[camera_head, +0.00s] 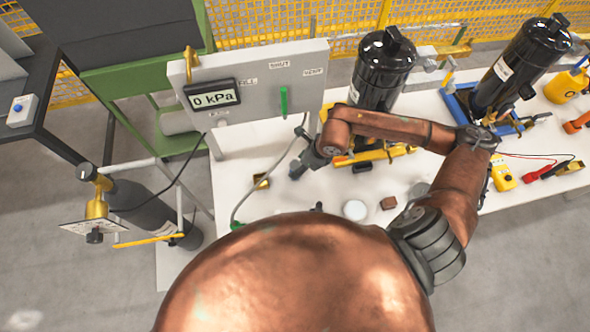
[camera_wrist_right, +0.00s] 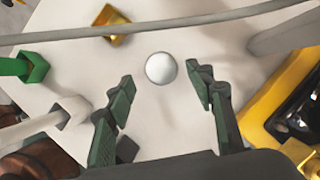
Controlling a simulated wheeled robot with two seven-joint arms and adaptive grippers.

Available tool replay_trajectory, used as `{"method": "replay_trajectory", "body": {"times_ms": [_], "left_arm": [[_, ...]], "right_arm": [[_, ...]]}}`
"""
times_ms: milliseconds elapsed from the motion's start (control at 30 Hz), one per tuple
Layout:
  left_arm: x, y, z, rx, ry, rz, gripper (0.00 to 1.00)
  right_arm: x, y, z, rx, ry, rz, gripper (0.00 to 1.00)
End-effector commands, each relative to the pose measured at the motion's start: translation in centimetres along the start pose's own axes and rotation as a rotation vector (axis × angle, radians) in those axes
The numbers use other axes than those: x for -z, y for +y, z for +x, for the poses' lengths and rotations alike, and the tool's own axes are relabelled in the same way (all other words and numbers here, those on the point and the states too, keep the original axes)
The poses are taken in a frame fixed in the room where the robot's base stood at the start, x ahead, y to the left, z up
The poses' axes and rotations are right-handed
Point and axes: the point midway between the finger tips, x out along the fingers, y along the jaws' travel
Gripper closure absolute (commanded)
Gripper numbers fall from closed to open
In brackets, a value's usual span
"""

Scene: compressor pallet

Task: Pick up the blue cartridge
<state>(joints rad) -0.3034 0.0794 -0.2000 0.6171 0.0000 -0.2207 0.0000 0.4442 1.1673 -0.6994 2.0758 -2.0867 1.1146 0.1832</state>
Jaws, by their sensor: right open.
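My right gripper (camera_head: 303,165) reaches over the white table, left of the near black cylinder, with its fingers pointing down and left. In the right wrist view my right gripper (camera_wrist_right: 157,88) is open and empty, with its two dark green fingers spread apart. A pale round thing (camera_wrist_right: 160,68) lies just beyond and between the fingertips. I see no clearly blue cartridge; I cannot tell whether this pale round thing is its end. In the head view the fingers hide the spot below them. My left gripper is not in view.
A grey panel with a gauge (camera_head: 212,95) stands at the back left. Black cylinders (camera_head: 381,72) stand behind my right arm. A brass piece (camera_head: 262,182) shows also in the wrist view (camera_wrist_right: 110,25). A hose crosses the table.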

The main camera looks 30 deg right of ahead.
Motion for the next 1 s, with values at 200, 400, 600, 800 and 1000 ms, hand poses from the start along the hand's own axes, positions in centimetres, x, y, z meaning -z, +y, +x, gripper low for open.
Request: {"method": "replay_trajectory", "body": {"times_ms": [200, 400, 600, 800, 1000], "left_arm": [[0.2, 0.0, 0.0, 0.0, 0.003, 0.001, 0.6], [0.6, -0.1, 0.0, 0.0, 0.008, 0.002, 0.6], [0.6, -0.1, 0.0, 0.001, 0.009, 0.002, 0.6], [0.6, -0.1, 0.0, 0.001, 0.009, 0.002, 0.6], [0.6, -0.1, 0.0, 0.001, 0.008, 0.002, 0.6]], "right_arm": [[0.0, -0.4, 3.2, -0.002, 0.001, 0.003, 0.51], [0.1, -0.4, 4.7, 0.001, 0.0, 0.003, 0.51], [0.1, -0.5, 4.7, 0.001, 0.001, 0.004, 0.51], [0.2, -0.5, 4.7, 0.002, 0.001, 0.004, 0.65], [0.2, -0.5, 4.7, 0.002, 0.001, 0.005, 0.78]]}}
